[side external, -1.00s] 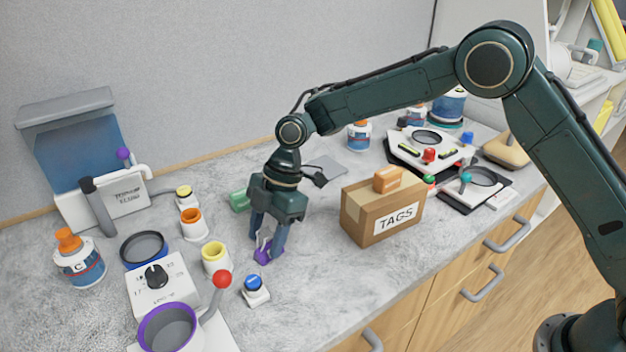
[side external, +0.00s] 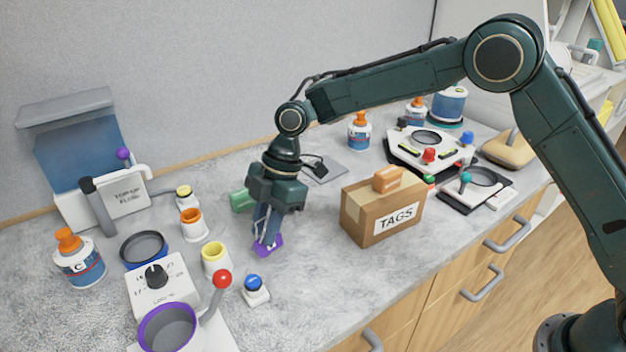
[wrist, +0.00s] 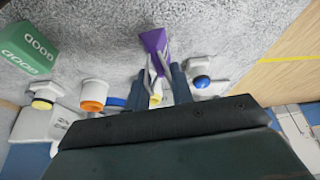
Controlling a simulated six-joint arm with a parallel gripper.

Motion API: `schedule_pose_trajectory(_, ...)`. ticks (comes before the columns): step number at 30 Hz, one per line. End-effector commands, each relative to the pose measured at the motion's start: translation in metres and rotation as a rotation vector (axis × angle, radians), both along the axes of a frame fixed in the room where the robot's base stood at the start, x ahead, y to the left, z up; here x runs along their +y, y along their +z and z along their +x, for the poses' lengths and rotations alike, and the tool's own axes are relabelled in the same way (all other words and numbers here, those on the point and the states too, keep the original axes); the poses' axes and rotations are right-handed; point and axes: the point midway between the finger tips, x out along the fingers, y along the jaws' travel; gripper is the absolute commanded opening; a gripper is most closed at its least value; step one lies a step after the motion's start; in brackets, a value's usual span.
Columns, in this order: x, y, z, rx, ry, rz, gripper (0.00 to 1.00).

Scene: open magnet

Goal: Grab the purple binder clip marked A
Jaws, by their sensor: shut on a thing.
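The purple binder clip (side external: 268,246) is between the fingers of my gripper (side external: 267,236), at or close to the grey worktop. In the wrist view the clip (wrist: 154,42) shows its purple body beyond the fingertips. Its silver wire handles lie between the two dark fingers of my gripper (wrist: 165,78). My gripper is shut on the clip and points down. I cannot read any letter A on the clip in these views.
A cardboard box marked TAGS (side external: 384,208) stands to the right of my gripper. A green block (side external: 240,200) is close behind on the left. A yellow-rimmed cup (side external: 215,258) and a blue button (side external: 254,286) are nearby on the left and in front.

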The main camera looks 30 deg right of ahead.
Motion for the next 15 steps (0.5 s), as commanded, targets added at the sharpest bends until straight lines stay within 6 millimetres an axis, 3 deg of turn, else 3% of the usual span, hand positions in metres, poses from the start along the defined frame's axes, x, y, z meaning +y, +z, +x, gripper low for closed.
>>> schedule_pose_trajectory(9, 0.0, 0.05, 0.001, -0.004, 0.0, 0.002, 0.01)
schedule_pose_trajectory(15, 0.0, 0.071, 0.001, -0.002, -0.001, 0.001, 0.01)
